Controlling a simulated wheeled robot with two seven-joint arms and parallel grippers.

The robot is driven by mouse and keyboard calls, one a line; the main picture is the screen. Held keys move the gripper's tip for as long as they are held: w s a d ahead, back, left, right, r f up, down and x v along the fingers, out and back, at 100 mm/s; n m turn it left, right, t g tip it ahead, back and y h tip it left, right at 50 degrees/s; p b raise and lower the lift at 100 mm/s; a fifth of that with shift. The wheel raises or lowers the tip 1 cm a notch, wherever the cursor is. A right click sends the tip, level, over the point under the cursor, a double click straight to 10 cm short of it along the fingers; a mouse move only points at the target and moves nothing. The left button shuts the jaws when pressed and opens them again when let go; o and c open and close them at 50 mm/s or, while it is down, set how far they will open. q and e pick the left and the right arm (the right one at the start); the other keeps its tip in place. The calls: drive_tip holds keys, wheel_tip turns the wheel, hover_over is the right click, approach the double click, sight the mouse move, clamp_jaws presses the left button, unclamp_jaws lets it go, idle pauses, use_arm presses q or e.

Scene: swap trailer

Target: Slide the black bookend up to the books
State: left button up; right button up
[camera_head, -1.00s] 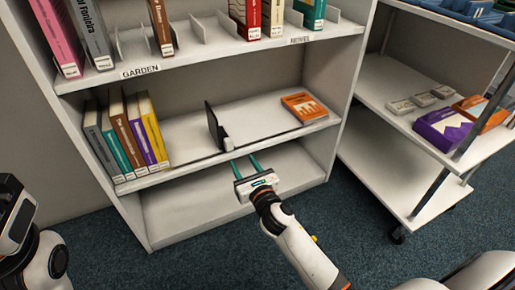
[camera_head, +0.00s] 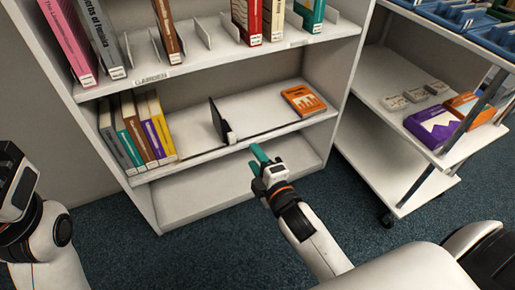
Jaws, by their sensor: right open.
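The black bookend (camera_head: 217,121) stands upright on the middle shelf, with a small light-coloured part at its lower front. A row of books (camera_head: 137,130) stands at the left end of the same shelf, with a bare gap between them and the bookend.
An orange book (camera_head: 303,100) lies flat on the middle shelf (camera_head: 265,112), right of the bookend. The upper shelf holds more books and white dividers. A white cart (camera_head: 380,150) with boxes and blue trays stands at the right. The bottom shelf (camera_head: 215,185) is empty.

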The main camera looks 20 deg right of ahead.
drive_tip(key=s+a+r+m+y+p, duration=0.1)
drive_tip(key=s+r+m+p, duration=0.1)
drive_tip(key=r+m, duration=0.3)
drive_tip(key=shift+s+a+m+g, duration=0.15)
drive_tip(key=shift+s+m+g, duration=0.15)
drive_tip(key=shift+s+m, duration=0.5)
drive_tip(key=shift+w, duration=0.2)
